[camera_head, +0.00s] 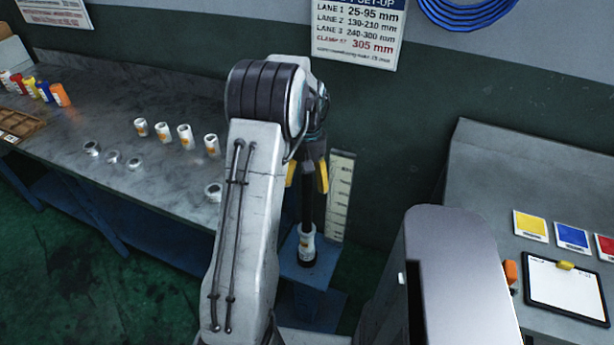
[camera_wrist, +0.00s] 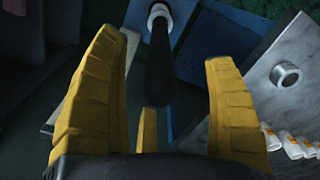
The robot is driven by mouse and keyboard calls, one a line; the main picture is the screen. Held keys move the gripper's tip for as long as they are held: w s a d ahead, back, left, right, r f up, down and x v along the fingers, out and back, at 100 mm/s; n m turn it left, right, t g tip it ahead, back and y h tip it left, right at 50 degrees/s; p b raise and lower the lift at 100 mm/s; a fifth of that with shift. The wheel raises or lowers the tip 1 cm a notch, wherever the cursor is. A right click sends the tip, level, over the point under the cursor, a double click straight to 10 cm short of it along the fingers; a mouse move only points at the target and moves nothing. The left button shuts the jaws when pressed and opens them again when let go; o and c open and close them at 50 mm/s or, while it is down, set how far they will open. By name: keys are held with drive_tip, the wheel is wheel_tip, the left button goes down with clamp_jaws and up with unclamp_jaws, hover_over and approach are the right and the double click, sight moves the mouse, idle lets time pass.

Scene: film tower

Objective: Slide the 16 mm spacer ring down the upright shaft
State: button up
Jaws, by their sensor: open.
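The dark upright shaft (camera_head: 307,203) stands on a blue stand (camera_head: 309,272). A white sleeve with an orange mark (camera_head: 306,243) sits around its lower end. In the wrist view the shaft (camera_wrist: 159,70) runs between my fingers to a pale ring-shaped end (camera_wrist: 160,15). My gripper (camera_head: 307,178) is open, its yellow fingers on either side of the shaft's upper part. It also shows in the wrist view (camera_wrist: 165,85), with no ring seen between the fingers. A metal ring (camera_head: 213,191) lies near the bench edge, also in the wrist view (camera_wrist: 285,75). I cannot tell which piece is 16 mm.
Several white sleeves with orange marks (camera_head: 185,136) stand on the grey bench (camera_head: 165,95), with small metal rings (camera_head: 113,157) before them. A marked scale board (camera_head: 341,195) stands just behind the shaft. A grey cabinet (camera_head: 455,275) is to the right.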

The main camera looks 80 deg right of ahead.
drive_tip(key=shift+r, duration=0.1)
wheel_tip(320, 180, up, 12)
drive_tip(key=shift+f, duration=0.1)
idle(0.5)
idle(0.9)
